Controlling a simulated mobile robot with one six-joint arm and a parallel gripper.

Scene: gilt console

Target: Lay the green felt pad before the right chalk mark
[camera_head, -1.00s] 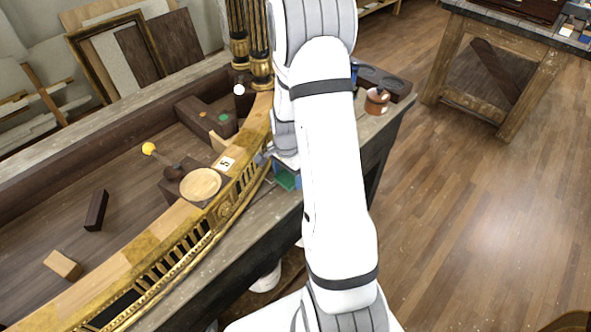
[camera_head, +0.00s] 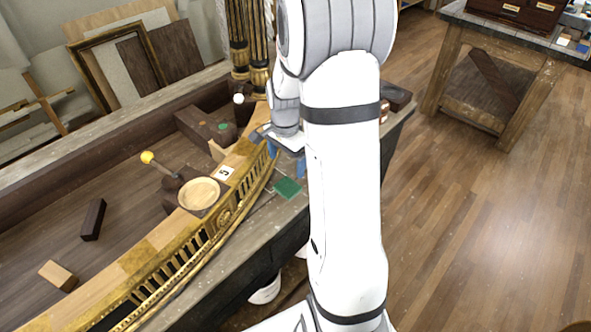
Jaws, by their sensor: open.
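The green felt pad (camera_head: 288,188) lies flat on the grey bench top (camera_head: 256,222), just in front of the gilt console rail (camera_head: 224,214). My gripper (camera_head: 287,160) is above and behind the pad, close to the rail. Its blue-tipped fingers are apart, and the pad lies clear of them. Part of the gripper is hidden by my own arm. Thin pale lines show on the bench around the pad, but I cannot tell which is the right chalk mark.
A dark block (camera_head: 93,219) and a light block (camera_head: 58,275) lie on the left. Bench space left of the pad is bare.

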